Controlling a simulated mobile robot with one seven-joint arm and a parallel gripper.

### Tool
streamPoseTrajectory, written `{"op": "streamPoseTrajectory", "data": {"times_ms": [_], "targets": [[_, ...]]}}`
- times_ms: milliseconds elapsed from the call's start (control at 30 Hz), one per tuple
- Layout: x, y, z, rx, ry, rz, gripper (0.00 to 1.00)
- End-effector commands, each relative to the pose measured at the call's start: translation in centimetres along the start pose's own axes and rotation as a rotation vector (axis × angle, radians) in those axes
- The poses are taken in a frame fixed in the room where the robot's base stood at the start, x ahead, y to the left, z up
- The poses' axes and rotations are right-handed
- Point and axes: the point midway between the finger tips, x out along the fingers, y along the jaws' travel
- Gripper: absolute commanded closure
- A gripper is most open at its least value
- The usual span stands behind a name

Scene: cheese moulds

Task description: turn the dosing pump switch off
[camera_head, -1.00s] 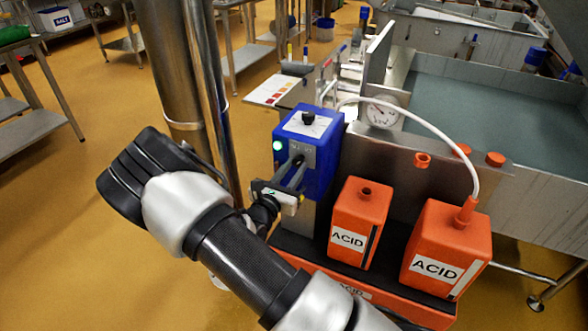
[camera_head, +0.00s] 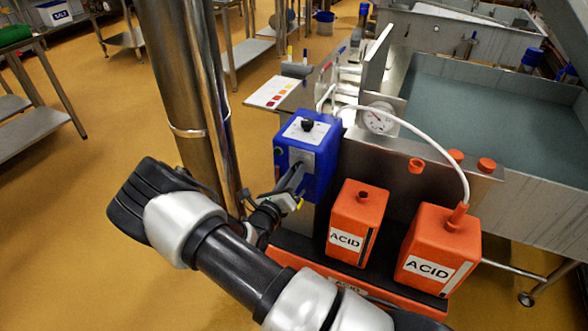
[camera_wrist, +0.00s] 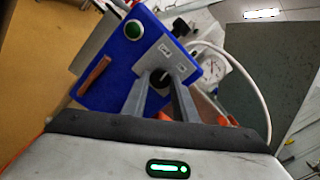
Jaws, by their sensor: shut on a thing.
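The blue dosing pump (camera_head: 325,160) stands beside the acid cans, and it fills the upper middle of the wrist view (camera_wrist: 110,70). Its grey front plate (camera_wrist: 181,58) carries a small dark switch (camera_wrist: 159,76). My gripper (camera_head: 297,170) is at this plate, its fingers shut on the switch. In the wrist view the fingertips (camera_wrist: 160,80) flank the switch and partly hide it. A round green lamp (camera_wrist: 133,30) on the pump face looks dark green, not glowing. A black knob (camera_head: 307,124) sits on the pump's top.
Two orange acid cans (camera_head: 356,222) (camera_head: 437,250) stand to the right of the pump in an orange tray. A white hose (camera_head: 430,128) arches from the pump to the right can. A steel column (camera_head: 185,90) rises close on the left. A gauge (camera_head: 379,119) is behind.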

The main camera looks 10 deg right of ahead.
Motion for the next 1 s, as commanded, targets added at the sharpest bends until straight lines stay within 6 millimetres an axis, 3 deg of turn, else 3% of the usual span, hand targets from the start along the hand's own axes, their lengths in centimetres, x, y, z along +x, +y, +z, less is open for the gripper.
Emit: {"op": "streamPoseTrajectory", "data": {"times_ms": [500, 1000], "targets": [[-0.03, -0.12, 0.03, -0.352, 0.001, 0.0, 0.96], [-0.04, -0.05, -0.07, -0.423, 0.001, 0.001, 0.96]]}}
